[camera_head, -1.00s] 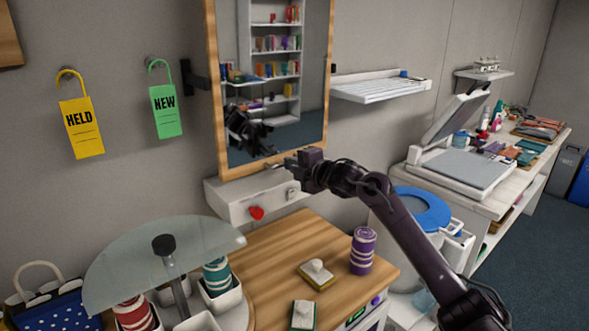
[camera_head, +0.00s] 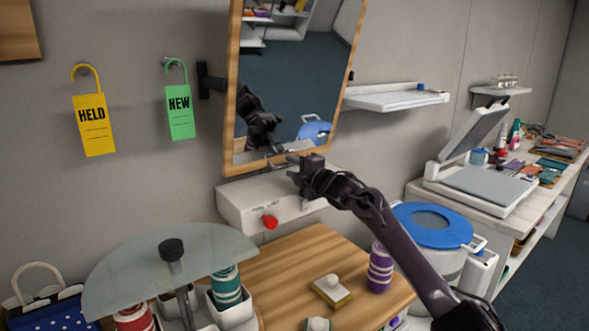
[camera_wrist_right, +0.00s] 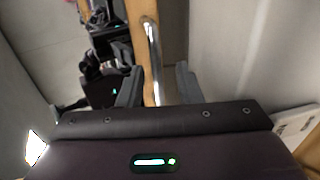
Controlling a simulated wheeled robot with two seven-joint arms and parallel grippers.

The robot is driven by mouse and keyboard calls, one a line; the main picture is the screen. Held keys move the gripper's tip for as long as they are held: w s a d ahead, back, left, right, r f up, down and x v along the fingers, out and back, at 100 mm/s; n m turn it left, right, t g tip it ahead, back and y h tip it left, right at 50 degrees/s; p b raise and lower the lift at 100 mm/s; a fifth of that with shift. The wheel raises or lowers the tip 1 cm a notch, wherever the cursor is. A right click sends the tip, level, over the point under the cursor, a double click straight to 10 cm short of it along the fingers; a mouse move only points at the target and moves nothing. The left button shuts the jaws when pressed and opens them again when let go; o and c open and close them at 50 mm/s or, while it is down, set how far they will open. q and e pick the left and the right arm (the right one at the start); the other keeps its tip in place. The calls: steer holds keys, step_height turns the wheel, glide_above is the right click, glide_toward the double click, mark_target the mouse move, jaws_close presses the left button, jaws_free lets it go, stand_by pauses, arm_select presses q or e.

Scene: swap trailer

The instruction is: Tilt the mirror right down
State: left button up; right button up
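The wood-framed mirror (camera_head: 297,70) hangs on the wall on a dark bracket, tilted, and reflects the floor, a blue lid and my own arm. My right gripper (camera_head: 287,160) is at the mirror's bottom edge. In the right wrist view, a shiny metal handle (camera_wrist_right: 153,62) on the wooden frame (camera_wrist_right: 141,22) runs between the two fingers of the right gripper (camera_wrist_right: 158,84). The fingers stand apart, with a gap showing on each side of the handle. My left gripper is not in view.
A white wall box (camera_head: 245,203) with a red knob (camera_head: 270,222) is just below the mirror. Below that, a wooden counter (camera_head: 290,255) holds a purple striped roll (camera_head: 379,268) and a brush-like block (camera_head: 331,291). A blue-lidded bin (camera_head: 433,225) stands right, beside my forearm.

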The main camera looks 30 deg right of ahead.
steer(key=shift+s, duration=0.15)
steer(key=s+b, duration=0.2)
steer(key=s, duration=0.5)
steer(key=shift+s+d+b, duration=0.3)
steer(key=shift+b, duration=0.05)
steer(key=shift+r, duration=0.2)
